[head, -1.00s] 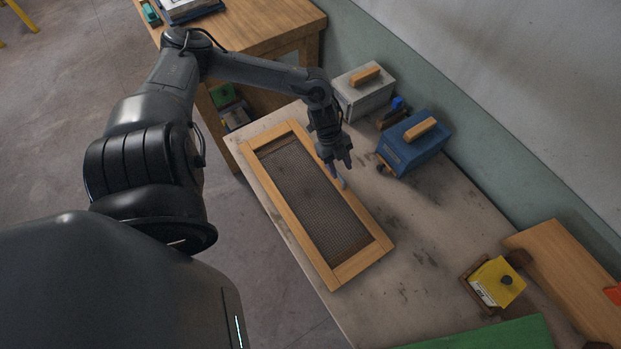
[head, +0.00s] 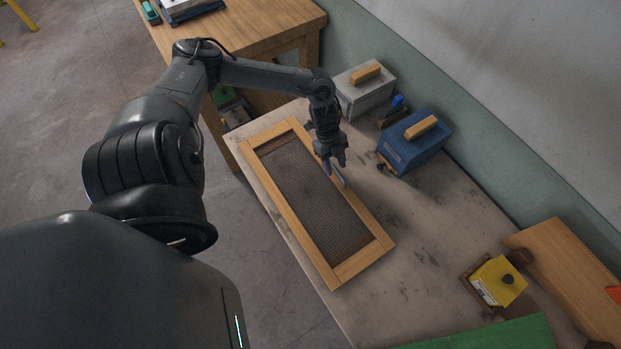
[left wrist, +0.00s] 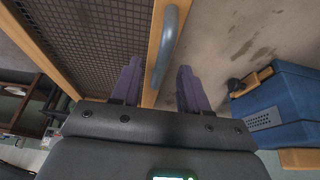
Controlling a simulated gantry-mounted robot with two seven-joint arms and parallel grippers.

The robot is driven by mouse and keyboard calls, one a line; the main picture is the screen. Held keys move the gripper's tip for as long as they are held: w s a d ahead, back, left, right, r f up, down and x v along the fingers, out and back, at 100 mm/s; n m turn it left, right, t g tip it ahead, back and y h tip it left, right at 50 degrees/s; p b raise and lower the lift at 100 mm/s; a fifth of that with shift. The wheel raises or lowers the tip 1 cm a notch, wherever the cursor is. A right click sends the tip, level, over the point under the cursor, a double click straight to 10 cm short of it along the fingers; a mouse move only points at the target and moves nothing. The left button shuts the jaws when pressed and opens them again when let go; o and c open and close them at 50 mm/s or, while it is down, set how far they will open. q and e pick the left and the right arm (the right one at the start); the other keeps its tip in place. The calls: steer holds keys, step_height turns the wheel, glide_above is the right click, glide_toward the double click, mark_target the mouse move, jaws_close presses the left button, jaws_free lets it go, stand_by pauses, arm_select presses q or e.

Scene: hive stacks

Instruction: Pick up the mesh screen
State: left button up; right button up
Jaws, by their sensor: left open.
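The mesh screen (head: 312,198) lies flat on the worktable, a dark wire mesh in a long light-wood frame. It also shows in the left wrist view (left wrist: 95,32). A grey-blue curved handle (left wrist: 167,48) stands on its long frame side towards the wall. My left gripper (head: 334,167) is over that side. In the left wrist view its dark purple fingers (left wrist: 158,85) are apart, with the frame side and the handle in line between them. It looks empty; I cannot tell how high it is above the handle. My right gripper is not in view.
A blue box with a wooden handle (head: 413,146) and a grey box (head: 364,94) stand near the wall, close to my left gripper. A yellow block (head: 497,282) and a green panel (head: 490,335) are at the near end. The table right of the screen is mostly clear.

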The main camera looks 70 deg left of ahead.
mark_target(336, 169)
arm_select(q)
steer(key=shift+x, duration=1.5)
jaws_close()
